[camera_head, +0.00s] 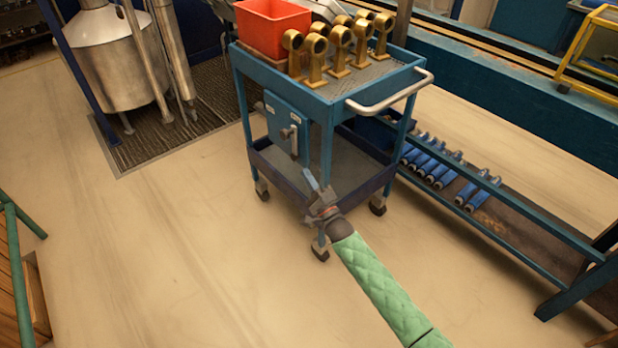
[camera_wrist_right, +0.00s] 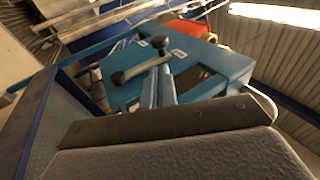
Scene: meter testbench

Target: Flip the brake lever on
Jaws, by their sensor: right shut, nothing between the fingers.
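A blue box (camera_head: 284,122) is mounted on the side of the cart, and a grey brake lever (camera_head: 292,138) sticks out from its front. My left gripper is not in view.
The blue cart (camera_head: 335,100) carries a red bin (camera_head: 271,28) and several brass fittings (camera_head: 340,42). A metal handle (camera_head: 392,98) juts from its right side. Several blue cylinders (camera_head: 440,165) lie on a low shelf to the right. A steel tank (camera_head: 115,65) stands at left. The floor in front is clear.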

